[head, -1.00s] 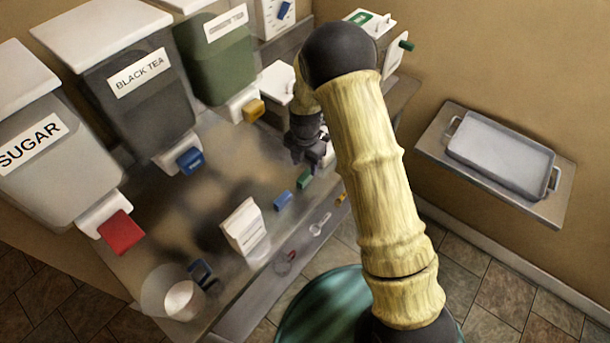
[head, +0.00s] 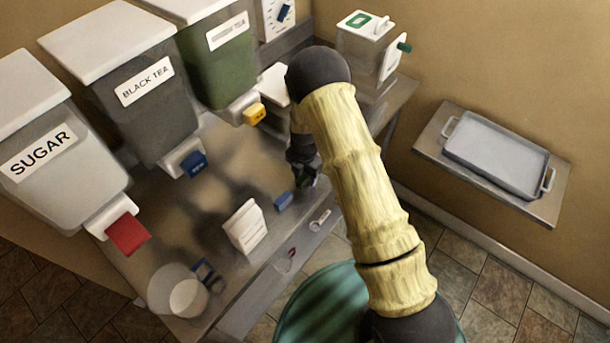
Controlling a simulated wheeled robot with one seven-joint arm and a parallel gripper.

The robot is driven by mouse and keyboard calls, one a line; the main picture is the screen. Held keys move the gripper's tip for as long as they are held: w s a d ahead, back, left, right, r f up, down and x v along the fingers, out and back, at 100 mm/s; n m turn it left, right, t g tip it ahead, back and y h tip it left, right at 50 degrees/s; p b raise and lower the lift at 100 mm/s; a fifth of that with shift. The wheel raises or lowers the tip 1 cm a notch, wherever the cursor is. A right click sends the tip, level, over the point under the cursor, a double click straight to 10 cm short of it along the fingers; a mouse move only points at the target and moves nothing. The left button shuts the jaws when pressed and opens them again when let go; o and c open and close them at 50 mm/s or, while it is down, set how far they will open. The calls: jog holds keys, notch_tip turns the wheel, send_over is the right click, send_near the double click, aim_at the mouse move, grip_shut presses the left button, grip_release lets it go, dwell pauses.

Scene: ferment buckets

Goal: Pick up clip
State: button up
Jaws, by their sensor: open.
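A small blue clip-like block (head: 283,201) lies on the steel counter near its front edge. A small green block, seen beside it earlier, is now mostly or wholly hidden by my gripper (head: 305,180). I cannot tell from the picture which of them is the clip. My gripper points down, low over the counter just right of the blue block. It is open, and its fingertips are dark and hard to make out. I cannot tell whether anything is between its fingers.
Sugar (head: 64,155), black tea (head: 146,95) and green (head: 218,60) dispensers line the back left. A tray (head: 497,155) rests on a shelf at right.

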aim_at(305, 176)
jog(key=shift+f, duration=0.2)
jog(key=shift+s+a, duration=0.15)
grip_shut()
dwell(0.4)
notch_tip(305, 176, up, 10)
jog(key=b, duration=0.3)
jog(key=shift+f, duration=0.1)
dwell(0.7)
